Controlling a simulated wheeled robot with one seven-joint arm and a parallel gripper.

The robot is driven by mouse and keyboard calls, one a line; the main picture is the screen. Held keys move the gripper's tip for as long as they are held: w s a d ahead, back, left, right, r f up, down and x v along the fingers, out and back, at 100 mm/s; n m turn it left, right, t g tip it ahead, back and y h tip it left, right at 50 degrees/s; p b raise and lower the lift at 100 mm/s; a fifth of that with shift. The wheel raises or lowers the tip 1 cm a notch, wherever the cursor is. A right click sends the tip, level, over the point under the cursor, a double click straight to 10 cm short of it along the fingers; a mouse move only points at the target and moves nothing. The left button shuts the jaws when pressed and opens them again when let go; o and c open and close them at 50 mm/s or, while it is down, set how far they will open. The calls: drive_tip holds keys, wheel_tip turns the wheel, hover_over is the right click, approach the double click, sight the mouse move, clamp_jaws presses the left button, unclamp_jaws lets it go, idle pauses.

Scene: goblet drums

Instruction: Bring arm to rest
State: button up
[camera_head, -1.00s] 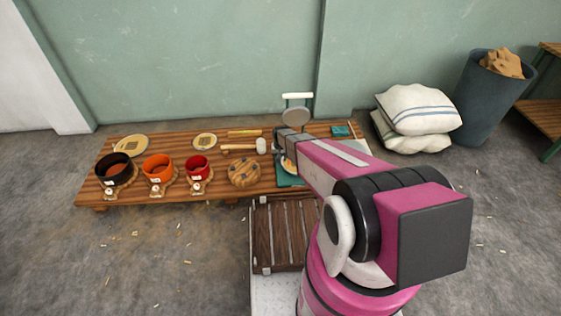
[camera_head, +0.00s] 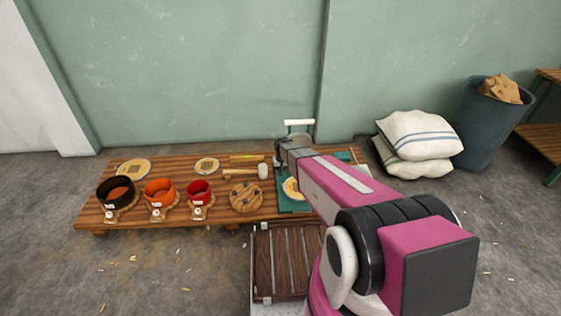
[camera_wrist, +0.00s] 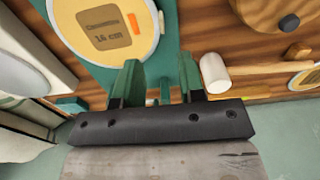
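My pink arm reaches over the right end of a low wooden table (camera_head: 225,205). My gripper (camera_head: 283,150) is at its far end, above a teal mat (camera_head: 285,205). In the wrist view the two dark green fingers of my gripper (camera_wrist: 158,80) stand apart with nothing held between them. A round pale disc with a brown label reading 14 cm (camera_wrist: 105,30) lies on the teal mat beyond the fingers. The same disc (camera_head: 291,189) is partly hidden by my arm in the head view.
Black (camera_head: 116,192), orange (camera_head: 159,192) and red (camera_head: 199,193) drum shells line the table's left front. A round wooden piece (camera_head: 246,197) and a mallet (camera_head: 262,171) lie near my gripper. White sacks (camera_head: 418,140) and a grey bin (camera_head: 487,130) stand right. Left floor is mostly clear.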

drive_tip(key=s+d+r, duration=0.5)
drive_tip(key=s+r, duration=0.7)
drive_tip(key=s+d+r, duration=0.5)
drive_tip(key=s+r, duration=0.6)
drive_tip(key=r, duration=0.1)
drive_tip(key=shift+s+r, duration=0.3)
drive_tip(key=shift+s, duration=0.1)
